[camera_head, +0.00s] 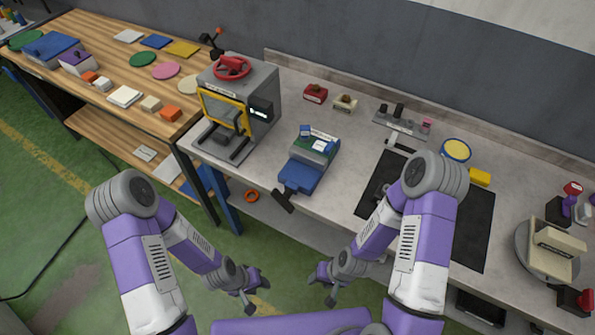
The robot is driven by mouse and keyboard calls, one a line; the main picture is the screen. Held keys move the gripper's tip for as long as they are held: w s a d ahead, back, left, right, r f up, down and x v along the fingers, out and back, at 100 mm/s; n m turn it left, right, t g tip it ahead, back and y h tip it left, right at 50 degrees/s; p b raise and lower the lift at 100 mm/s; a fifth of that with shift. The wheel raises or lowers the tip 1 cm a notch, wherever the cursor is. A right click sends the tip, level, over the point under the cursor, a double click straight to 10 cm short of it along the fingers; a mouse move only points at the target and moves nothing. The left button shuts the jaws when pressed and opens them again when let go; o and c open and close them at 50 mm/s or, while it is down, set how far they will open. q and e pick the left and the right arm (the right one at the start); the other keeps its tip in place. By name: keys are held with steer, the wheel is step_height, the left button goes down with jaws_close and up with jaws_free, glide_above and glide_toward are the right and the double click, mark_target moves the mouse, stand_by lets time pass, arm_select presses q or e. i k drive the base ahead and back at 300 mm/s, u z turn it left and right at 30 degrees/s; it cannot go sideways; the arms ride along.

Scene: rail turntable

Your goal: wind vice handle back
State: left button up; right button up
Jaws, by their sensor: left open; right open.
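A blue vice (302,176) stands on the grey workbench, near the middle of its front edge. Green, grey and white parts show at its back, but I cannot tell whether anything is clamped in it. Its dark handle (284,200) sticks out past the bench's front edge, toward me. My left gripper (261,297) is open and empty, low in front of the bench and well below the handle. My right gripper (320,292) is open and empty, also low in front of the bench, to the right of the left one. Neither touches the vice.
A grey machine (262,78) with a red handwheel (232,68) and yellow-framed opening stands left of the vice. A black mat (469,222) lies to the right, partly behind my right arm. An orange ring (252,196) lies below the bench top. Bench around the vice is mostly clear.

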mark_target(283, 199)
steer(key=z, duration=1.3)
steer(key=k, duration=1.15)
steer(key=u, duration=1.8)
